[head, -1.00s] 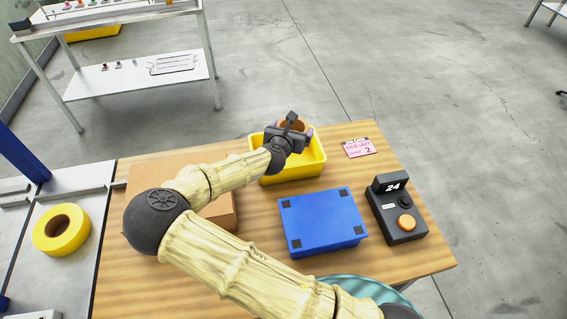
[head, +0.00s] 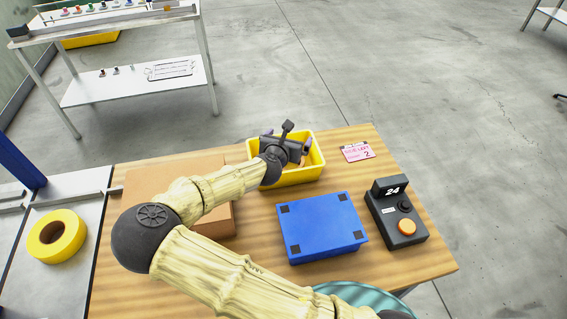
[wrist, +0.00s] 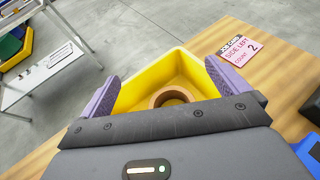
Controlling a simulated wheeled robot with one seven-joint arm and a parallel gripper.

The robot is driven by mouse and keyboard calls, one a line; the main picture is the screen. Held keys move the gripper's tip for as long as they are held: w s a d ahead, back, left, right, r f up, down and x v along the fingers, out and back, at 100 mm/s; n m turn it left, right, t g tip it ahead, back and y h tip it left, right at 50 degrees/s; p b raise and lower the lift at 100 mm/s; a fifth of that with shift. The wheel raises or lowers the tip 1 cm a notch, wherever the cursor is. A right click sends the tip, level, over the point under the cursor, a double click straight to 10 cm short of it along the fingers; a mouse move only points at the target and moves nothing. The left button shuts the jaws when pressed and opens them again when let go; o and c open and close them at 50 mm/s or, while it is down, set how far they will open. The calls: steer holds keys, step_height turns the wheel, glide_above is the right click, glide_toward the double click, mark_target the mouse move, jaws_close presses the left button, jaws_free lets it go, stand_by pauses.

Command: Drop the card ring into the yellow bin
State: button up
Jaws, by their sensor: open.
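The card ring (wrist: 173,97) is a brown cardboard ring lying inside the yellow bin (wrist: 150,78), seen in the wrist view. In the head view the yellow bin (head: 312,172) stands at the back of the wooden table, and my gripper mostly hides the ring there. My gripper (head: 289,143) is over the bin. In the wrist view its purple fingers (wrist: 162,70) are spread wide with nothing between them, and the ring shows below, apart from both fingers. The ring's near edge is hidden by the gripper body.
A blue box (head: 322,228) and a dark counter device (head: 398,212) reading 24 stand at the table's front right. A pink card (head: 357,152) lies right of the bin. A cardboard box (head: 150,190) is under my arm. A yellow tape roll (head: 77,238) lies at left.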

steer(key=v, duration=1.5)
steer(key=shift+s+b, duration=0.3)
steer(key=shift+s, duration=0.05)
steer(key=shift+a, duration=0.2)
